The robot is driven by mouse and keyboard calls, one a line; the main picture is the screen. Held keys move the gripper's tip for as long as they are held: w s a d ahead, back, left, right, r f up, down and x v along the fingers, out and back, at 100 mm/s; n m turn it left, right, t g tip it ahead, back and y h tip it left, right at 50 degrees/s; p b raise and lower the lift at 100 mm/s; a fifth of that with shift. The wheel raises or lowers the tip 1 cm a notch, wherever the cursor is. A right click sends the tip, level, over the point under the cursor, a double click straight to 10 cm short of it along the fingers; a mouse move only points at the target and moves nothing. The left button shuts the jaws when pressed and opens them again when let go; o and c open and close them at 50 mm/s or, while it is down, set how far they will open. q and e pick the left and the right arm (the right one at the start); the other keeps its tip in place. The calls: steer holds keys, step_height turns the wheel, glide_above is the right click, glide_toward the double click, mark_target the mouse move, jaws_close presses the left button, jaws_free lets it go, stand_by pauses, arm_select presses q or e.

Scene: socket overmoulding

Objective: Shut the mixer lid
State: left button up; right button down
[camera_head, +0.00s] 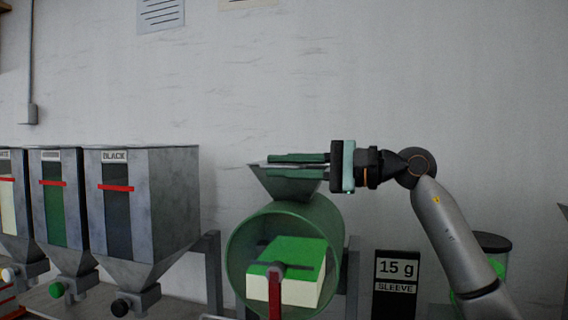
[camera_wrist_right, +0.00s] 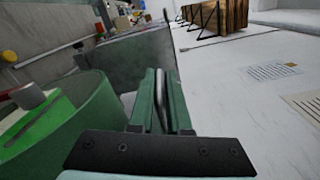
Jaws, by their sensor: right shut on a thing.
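My right gripper (camera_head: 268,166) reaches in from the right at the hopper's top, fingers level and pointing left, one above the other. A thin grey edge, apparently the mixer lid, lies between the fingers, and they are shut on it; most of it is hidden. In the right wrist view the fingers (camera_wrist_right: 161,75) close on a narrow grey strip (camera_wrist_right: 158,105) beside the hopper's dark grey wall (camera_wrist_right: 125,58). My left gripper is not in view.
A green-topped cream block (camera_head: 300,260) shows at the drum's front, behind a red-handled part (camera_head: 275,295). Several grey hoppers, one labelled BLACK (camera_head: 165,190), stand at left. A black "15 g SLEEVE" sign (camera_head: 397,285) stands right.

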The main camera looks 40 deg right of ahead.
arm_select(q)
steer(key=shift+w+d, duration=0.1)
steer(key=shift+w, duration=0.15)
arm_select(e)
steer(key=shift+w+a+f, duration=0.1)
steer(key=shift+f, duration=0.35)
steer(key=c, duration=0.9)
jaws_free()
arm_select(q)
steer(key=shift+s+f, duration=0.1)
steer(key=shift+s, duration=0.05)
arm_select(e)
steer(key=shift+r, duration=0.1)
